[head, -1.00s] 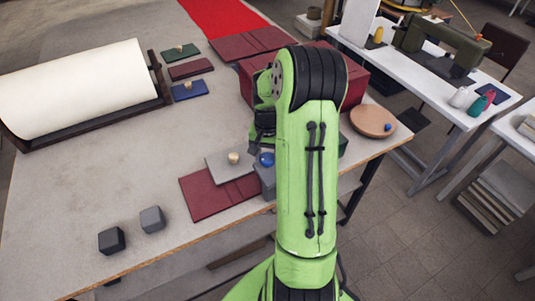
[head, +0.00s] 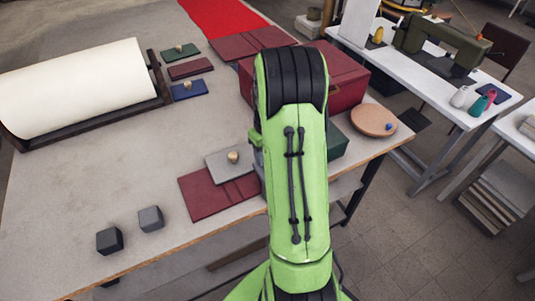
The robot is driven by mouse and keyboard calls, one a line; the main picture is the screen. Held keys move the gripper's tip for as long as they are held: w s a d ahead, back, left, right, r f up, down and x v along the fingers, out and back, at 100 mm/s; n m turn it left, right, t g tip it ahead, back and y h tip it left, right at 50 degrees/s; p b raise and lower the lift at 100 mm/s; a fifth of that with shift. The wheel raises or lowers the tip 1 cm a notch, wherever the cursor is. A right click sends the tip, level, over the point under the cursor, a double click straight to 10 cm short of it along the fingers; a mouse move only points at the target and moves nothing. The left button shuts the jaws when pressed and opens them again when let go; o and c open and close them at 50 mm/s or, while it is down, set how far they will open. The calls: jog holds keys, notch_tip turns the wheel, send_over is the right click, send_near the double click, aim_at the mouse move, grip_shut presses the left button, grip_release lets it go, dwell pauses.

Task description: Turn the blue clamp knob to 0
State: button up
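The blue knob on the grey clamp block beside the grey plate is hidden behind my arm now. The grey plate (head: 223,172) with a small wooden knob (head: 233,157) lies on the dark red cover (head: 205,198) near the front edge of the table. My green arm reaches over this spot and covers what lies to the right of the plate. My gripper is hidden behind the arm, so its fingers and any contact with the blue knob do not show. The knob's pointer and any scale marks do not show either.
A dark red box (head: 338,82) and a green block (head: 337,141) stand close to my arm. A round tan disc (head: 366,121) with a small blue ball (head: 388,127) is at the right table edge. Two dark cubes (head: 110,241) sit at front left. The middle of the table (head: 120,165) is clear.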

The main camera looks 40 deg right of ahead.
jog(key=n, duration=0.3)
jog(key=shift+n, duration=0.4)
jog(key=shift+n+b, duration=0.5)
jog(key=shift+n, duration=1.4)
jog(key=o, duration=1)
notch_tip(320, 180, up, 16)
jog(key=shift+f+p, duration=0.1)
jog(key=shift+p, duration=0.9)
